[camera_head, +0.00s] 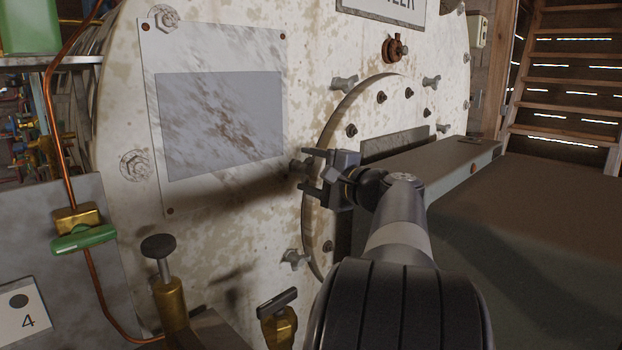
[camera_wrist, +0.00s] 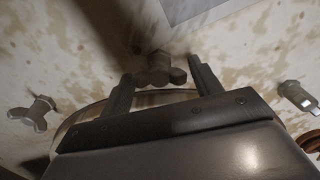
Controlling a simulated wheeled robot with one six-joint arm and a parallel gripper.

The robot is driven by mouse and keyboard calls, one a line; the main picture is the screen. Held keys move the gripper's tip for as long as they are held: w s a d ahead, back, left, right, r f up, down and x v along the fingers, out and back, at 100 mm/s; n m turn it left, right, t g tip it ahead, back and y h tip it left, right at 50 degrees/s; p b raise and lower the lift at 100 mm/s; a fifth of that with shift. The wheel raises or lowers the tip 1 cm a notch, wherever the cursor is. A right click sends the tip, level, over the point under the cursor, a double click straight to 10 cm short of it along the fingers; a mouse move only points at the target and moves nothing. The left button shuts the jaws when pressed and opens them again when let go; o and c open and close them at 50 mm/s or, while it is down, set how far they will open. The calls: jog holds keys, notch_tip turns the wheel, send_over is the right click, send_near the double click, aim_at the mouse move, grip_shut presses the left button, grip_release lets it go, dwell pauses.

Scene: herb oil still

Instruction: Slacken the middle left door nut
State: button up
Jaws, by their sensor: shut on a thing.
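The round door (camera_head: 315,225) is set low in the stained white drum face, with grey wing nuts around its rim. My gripper (camera_head: 309,170) is at the door's left edge, its jaws closed around the middle left door nut (camera_head: 298,167). In the wrist view this nut (camera_wrist: 160,70) sits between the two fingers, its wings partly showing. The upper left nut (camera_head: 343,84) and lower left nut (camera_head: 293,258) stand clear of my gripper. My arm hides part of the door.
A brass valve with a dark knob (camera_head: 171,300) and another with a T-handle (camera_head: 279,318) stand below left. A large dark-topped grey box (camera_head: 540,210) fills the right. A metal plate (camera_head: 215,125) is fixed on the drum at upper left.

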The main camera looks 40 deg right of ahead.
jog(key=shift+f, duration=0.1)
dwell(0.3)
jog(key=o, duration=0.7)
jog(key=s, duration=0.7)
jog(key=s+p, duration=0.1)
jog(key=s, duration=0.2)
jog(key=shift+s+d, duration=0.4)
jog(key=shift+w, duration=0.1)
jog(key=w, duration=1)
jog(key=shift+w+a+b, duration=0.35)
jog(key=shift+a, duration=0.05)
